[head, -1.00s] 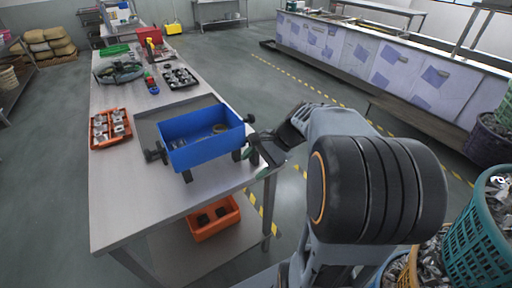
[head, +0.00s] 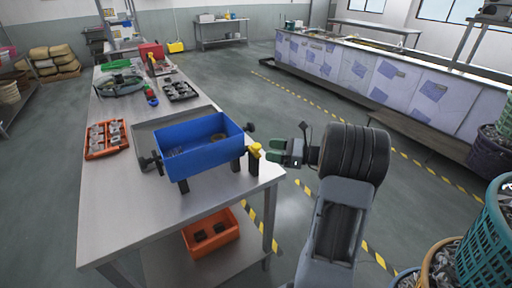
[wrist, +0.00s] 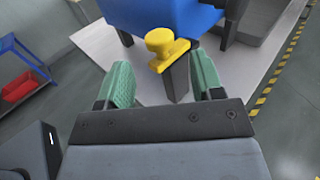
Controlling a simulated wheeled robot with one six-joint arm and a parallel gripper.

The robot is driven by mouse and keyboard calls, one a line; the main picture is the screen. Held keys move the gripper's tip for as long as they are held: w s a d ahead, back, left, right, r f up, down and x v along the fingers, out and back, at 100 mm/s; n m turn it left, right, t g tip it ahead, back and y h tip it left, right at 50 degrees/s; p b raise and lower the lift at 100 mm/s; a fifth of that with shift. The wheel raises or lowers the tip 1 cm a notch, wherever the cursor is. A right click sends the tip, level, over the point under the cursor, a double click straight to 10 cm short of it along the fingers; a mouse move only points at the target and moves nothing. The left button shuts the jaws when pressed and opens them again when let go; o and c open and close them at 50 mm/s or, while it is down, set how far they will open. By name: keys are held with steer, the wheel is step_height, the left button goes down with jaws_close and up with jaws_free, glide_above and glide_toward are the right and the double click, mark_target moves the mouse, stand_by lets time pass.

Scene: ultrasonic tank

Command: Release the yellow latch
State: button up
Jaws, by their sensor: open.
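The yellow latch (head: 255,149) sits on top of a dark post at the right end of the blue tank (head: 200,146), near the table's right edge. In the wrist view the latch (wrist: 163,46) has a round knob on a flat yellow bar and lies ahead, between and beyond the green fingers. My gripper (head: 272,152) is at the right of the latch, level with it. In the wrist view my gripper (wrist: 162,82) is open, with nothing held between its fingers. The blue tank (wrist: 165,18) fills the top of that view.
The tank stands on dark legs on a grey table (head: 110,210). An orange tray of metal parts (head: 106,139) lies to the left, and a black tray (head: 180,91) behind. An orange bin (head: 211,234) is on the lower shelf.

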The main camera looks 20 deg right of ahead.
mark_target(256, 148)
steer(key=shift+p+x, duration=0.3)
steer(key=shift+x, duration=2.7)
